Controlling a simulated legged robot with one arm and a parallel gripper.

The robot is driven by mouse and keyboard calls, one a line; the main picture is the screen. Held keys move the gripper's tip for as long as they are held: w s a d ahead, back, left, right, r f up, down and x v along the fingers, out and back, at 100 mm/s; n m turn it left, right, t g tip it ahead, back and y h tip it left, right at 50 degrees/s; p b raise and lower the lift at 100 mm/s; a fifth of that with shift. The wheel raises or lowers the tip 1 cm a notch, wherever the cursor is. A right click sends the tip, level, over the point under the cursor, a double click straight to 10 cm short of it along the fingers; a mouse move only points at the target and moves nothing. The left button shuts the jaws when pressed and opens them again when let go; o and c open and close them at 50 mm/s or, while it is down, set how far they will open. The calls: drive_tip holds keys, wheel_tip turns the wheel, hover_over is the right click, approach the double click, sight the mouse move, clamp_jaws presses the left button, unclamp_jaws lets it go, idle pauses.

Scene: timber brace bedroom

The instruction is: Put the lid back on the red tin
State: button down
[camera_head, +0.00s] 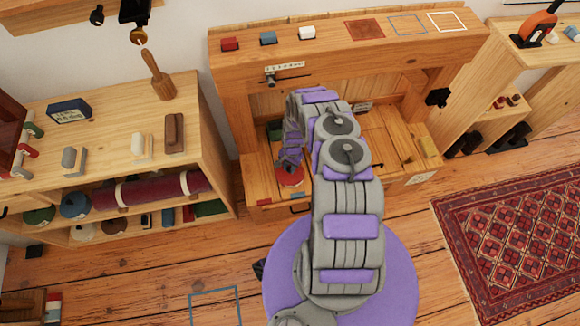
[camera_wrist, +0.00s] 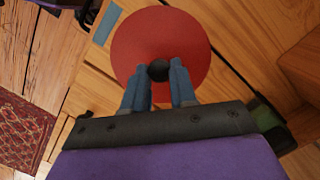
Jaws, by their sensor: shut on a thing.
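The red round lid (camera_wrist: 160,30) fills the upper middle of the wrist view, with a dark knob (camera_wrist: 158,70) at its centre. My gripper (camera_wrist: 160,76) has its two blue fingers on either side of this knob and is shut on it. In the head view, my gripper (camera_head: 288,164) points down over the low wooden bench, and a red round shape (camera_head: 291,178) shows just below it. The red tin cannot be told apart from the lid. Whatever lies under the lid is hidden, so I cannot tell whether the lid touches anything.
The wooden bench (camera_head: 262,189) has raised side posts and a top shelf (camera_head: 340,38) carrying red, blue and white blocks. A cabinet (camera_head: 105,112) with several items stands at the left. A patterned rug (camera_head: 510,235) lies at the right. The floor in front is mostly clear.

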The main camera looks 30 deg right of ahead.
drive_tip(key=shift+d, duration=0.1)
drive_tip(key=shift+d+f, duration=0.2)
drive_tip(key=shift+d, duration=0.3)
drive_tip(key=shift+d, duration=0.1)
idle(0.5)
drive_tip(key=shift+a, duration=0.2)
idle(0.4)
drive_tip(key=c, duration=0.8)
unclamp_jaws()
drive_tip(key=shift+o, duration=0.3)
drive_tip(key=o, duration=0.4)
